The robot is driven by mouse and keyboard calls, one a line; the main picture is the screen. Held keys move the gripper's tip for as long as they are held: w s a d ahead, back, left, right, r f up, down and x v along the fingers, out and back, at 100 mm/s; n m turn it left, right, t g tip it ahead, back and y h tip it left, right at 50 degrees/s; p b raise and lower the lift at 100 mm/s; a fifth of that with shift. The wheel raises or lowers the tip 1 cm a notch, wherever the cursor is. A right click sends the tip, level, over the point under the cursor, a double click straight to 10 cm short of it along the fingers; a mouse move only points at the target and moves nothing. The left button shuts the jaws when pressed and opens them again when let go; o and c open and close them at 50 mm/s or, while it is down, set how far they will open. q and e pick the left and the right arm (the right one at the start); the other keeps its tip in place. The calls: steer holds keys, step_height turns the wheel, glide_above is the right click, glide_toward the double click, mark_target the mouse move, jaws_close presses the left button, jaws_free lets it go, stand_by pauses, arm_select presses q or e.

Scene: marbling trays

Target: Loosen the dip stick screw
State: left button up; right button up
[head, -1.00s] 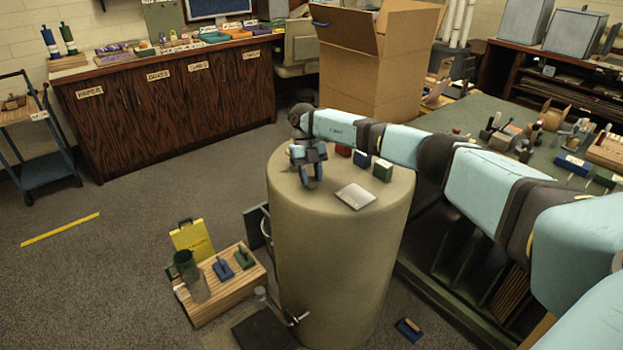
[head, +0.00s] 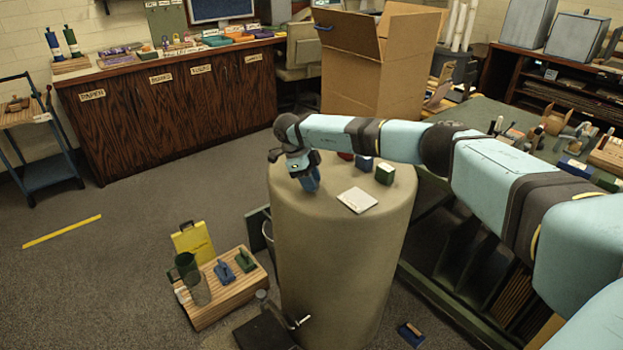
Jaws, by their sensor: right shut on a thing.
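The tall tan drum (head: 345,260) stands in the middle of the head view. My right gripper (head: 311,183) is low over the left part of its top, pointing down. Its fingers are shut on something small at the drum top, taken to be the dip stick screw. The screw itself is hidden by the fingers and wrist, so how far it is turned cannot be seen. My left gripper is not in view.
A slatted wooden crate (head: 225,298) stands on the floor at left.

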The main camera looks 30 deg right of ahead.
steer(key=n+t+h+p, duration=0.1)
steer(key=n, duration=0.3)
steer(key=shift+s+n, duration=0.15)
steer(key=shift+n, duration=0.15)
steer(key=n+t, duration=0.1)
steer(key=n, duration=0.1)
steer(key=n+t+p, duration=0.1)
steer(key=n, duration=0.2)
steer(key=shift+s+a+h, duration=0.1)
steer(key=shift+s+h, duration=0.05)
steer(key=shift+h, duration=0.25)
steer(key=n+t+p, duration=0.1)
steer(key=n+t, duration=0.1)
steer(key=n, duration=0.3)
steer(key=shift+s+n, duration=0.15)
steer(key=shift+n, duration=0.25)
steer(key=shift+s+n+t+y, duration=0.1)
steer(key=shift+n+t+y, duration=0.35)
steer(key=shift+n, duration=0.7)
steer(key=shift+n+t+y, duration=0.35)
steer(key=shift+n+t, duration=0.1)
steer(key=shift+n, duration=0.7)
steer(key=o, duration=0.9)
steer(key=shift+r, duration=0.1)
steer(key=v, duration=1.3)
steer(key=shift+s+r, duration=0.1)
steer(key=shift+r, duration=0.2)
